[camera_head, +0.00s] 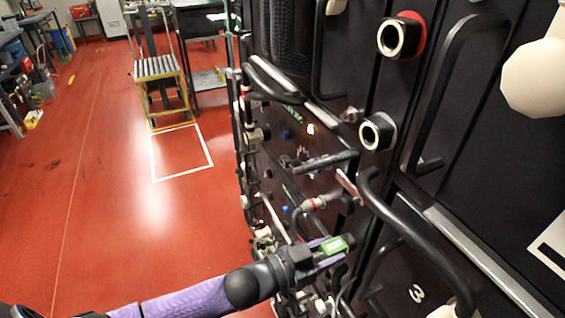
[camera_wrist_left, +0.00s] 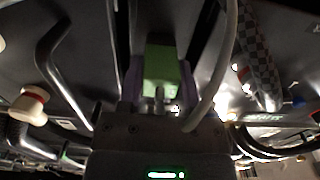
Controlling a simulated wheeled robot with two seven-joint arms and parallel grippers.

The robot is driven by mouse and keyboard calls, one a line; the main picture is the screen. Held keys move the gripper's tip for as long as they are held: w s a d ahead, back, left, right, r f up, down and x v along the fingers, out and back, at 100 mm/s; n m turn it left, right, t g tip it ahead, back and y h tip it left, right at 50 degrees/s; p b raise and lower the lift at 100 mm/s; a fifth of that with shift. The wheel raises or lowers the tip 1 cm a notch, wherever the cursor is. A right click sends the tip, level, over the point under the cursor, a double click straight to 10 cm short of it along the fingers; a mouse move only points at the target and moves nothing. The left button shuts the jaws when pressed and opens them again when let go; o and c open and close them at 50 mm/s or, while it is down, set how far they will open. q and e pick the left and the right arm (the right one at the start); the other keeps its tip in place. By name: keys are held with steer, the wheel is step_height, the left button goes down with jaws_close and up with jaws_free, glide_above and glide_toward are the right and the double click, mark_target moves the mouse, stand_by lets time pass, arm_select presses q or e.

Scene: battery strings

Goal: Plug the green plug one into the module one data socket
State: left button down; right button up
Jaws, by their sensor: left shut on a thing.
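My left gripper (camera_head: 322,251) reaches in from the bottom left in the head view and is shut on the green plug (camera_head: 334,246), close to the front of the black battery rack. In the left wrist view the green plug (camera_wrist_left: 163,75) sits between the purple fingers of the left gripper (camera_wrist_left: 160,85). A pale cable runs up beside it there. I cannot make out the module one data socket; the plug's front end and the panel right behind it are partly hidden. Of my right arm, only pale parts may show at the right edge, and its gripper is not in view.
The rack front has protruding black handles (camera_head: 385,205), a round socket with a red ring (camera_head: 400,37) and a plain round socket (camera_head: 377,131). A connector with a red band (camera_head: 315,203) is just above the left gripper. The red floor (camera_head: 110,220) to the left is open.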

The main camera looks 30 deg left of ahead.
arm_select(q)
steer(key=shift+s+a, duration=0.1)
steer(key=shift+p+v, duration=0.75)
steer(key=shift+v, duration=0.6)
steer(key=shift+s+a, duration=0.35)
steer(key=shift+s, duration=0.1)
steer(key=p+v, duration=0.1)
steer(key=v, duration=0.3)
steer(key=shift+p, duration=0.35)
